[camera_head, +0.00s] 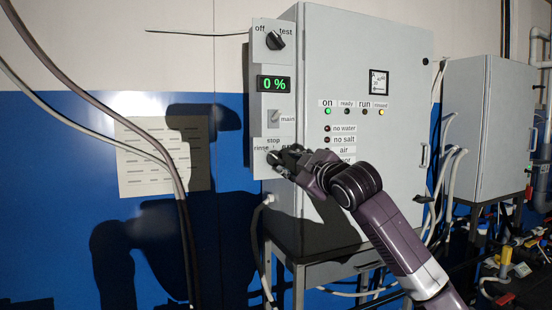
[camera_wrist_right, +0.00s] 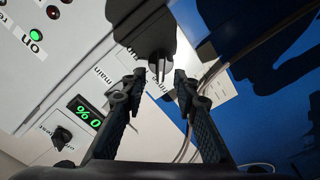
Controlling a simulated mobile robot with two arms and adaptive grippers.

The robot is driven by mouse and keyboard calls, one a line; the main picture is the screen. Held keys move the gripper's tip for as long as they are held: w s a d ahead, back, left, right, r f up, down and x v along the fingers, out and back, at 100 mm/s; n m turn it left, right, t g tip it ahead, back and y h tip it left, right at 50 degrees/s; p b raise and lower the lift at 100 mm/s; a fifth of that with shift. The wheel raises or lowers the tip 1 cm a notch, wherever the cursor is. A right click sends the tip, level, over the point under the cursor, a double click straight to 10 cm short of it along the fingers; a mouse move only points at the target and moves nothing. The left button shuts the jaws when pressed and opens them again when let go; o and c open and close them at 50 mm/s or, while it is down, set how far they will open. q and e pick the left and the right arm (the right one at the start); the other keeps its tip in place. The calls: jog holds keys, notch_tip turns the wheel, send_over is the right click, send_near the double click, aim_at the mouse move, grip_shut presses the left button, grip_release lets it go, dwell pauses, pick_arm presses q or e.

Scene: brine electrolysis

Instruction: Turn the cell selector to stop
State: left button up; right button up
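The cell selector is a black rotary knob (camera_wrist_right: 158,62) on the narrow side panel, with labels "rinse" and "stop" readable in the head view (camera_head: 273,141) and a third label partly covered. My right gripper (camera_head: 283,158) is at this knob and hides most of it in the head view. In the right wrist view the gripper (camera_wrist_right: 158,80) is open, with one finger on each side of the knob's grip, which lies just beyond the fingertips. I cannot tell whether they touch it, nor which label it points to. My left gripper is not in view.
Above the selector are a main switch (camera_head: 274,118), a display (camera_head: 274,84) reading 0 % and an off/test knob (camera_head: 275,40). The cabinet door (camera_head: 400,140) carries a lit green "on" lamp (camera_head: 327,111) and a lit yellow lamp (camera_head: 381,112). Cables (camera_head: 150,145) hang at left.

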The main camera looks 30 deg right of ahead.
aim_at(279, 161)
jog(key=w+p, duration=0.2)
jog(key=w, duration=0.3)
jog(key=shift+w+d, duration=0.1)
jog(key=shift+w, duration=0.25)
jog(key=shift+c, duration=0.5)
jog(key=shift+f, duration=0.1)
grip_shut()
